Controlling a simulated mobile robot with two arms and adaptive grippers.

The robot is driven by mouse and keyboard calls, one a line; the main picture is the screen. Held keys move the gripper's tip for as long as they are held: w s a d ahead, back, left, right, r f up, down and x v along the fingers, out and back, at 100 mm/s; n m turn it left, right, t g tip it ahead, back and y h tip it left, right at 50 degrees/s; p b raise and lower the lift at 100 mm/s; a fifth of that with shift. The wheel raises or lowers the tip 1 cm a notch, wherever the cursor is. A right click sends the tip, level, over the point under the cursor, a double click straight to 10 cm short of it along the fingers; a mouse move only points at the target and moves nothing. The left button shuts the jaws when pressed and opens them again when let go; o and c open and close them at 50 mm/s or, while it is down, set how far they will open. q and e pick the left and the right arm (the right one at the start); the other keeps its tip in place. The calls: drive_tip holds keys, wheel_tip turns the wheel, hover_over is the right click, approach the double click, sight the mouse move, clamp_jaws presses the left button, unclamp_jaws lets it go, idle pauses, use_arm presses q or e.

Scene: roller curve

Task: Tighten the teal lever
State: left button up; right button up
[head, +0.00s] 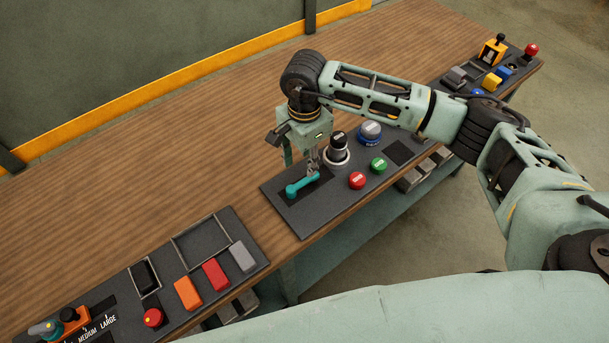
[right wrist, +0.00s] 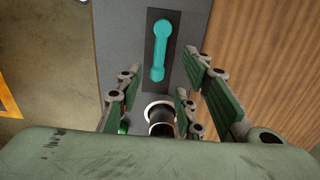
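The teal lever (head: 302,185) is mounted on a dark plate on the middle control panel (head: 297,220). In the right wrist view the teal lever (right wrist: 159,48) lies along its dark slot plate, beyond the fingertips. My right gripper (head: 312,160) hangs just above the lever's far end in the head view. In the right wrist view my right gripper (right wrist: 160,85) has its fingers spread wide with nothing between them. I cannot tell from the head view whether a finger touches the lever. My left gripper is not in view.
A black knob (head: 339,140) in a pale ring stands close beside the gripper. Another panel with a red block (head: 216,274) lies at lower left. The wooden tabletop (head: 170,160) behind is clear.

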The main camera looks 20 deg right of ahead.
sight(304, 180)
wheel_tip(304, 180, down, 7)
drive_tip(key=shift+r+p, duration=0.1)
drive_tip(key=shift+p, duration=1.15)
drive_tip(key=shift+f, duration=0.4)
clamp_jaws()
